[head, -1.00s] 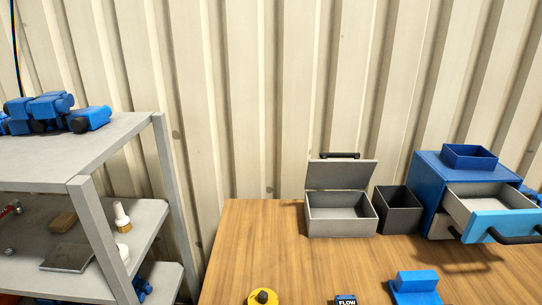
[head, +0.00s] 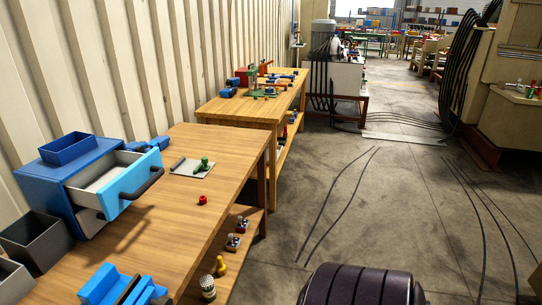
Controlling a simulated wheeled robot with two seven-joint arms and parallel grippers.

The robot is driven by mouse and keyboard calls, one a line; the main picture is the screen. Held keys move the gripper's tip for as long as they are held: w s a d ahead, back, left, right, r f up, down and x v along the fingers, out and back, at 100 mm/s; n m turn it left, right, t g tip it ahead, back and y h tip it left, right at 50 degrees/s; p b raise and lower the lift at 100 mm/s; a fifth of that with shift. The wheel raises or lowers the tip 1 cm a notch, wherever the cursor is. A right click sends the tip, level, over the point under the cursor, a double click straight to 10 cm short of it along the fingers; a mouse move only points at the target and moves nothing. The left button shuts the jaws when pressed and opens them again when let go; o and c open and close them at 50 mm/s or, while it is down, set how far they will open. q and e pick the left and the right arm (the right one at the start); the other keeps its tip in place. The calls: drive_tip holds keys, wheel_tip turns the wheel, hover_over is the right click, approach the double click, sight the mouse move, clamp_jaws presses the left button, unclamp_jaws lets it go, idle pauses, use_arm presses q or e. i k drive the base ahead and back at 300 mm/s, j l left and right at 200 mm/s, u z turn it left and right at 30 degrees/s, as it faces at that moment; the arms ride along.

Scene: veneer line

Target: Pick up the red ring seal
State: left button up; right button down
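A small red ring-like piece (head: 203,200), which looks like the red ring seal, lies on the wooden table (head: 215,225) near its right edge. It stands apart from other things, to the right of the open drawer and nearer than a grey plate (head: 185,169). It is too small to make out its hole clearly. Neither of my grippers shows in the head view.
A blue cabinet (head: 50,180) has its drawer (head: 130,180) pulled out over the table. A green part (head: 202,164) sits on the grey plate. A lower shelf holds small parts. Open floor (head: 400,215) lies to the right.

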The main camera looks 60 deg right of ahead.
sight(202, 199)
drive_tip(key=z, duration=1.5)
drive_tip(key=i+l+u, duration=0.1)
drive_tip(key=u, duration=0.35)
drive_tip(key=i+l+u, duration=0.1)
drive_tip(key=l+u, duration=0.2)
drive_tip(key=u, duration=0.2)
drive_tip(key=l+u, duration=0.25)
drive_tip(key=u, duration=0.2)
drive_tip(key=i, duration=0.05)
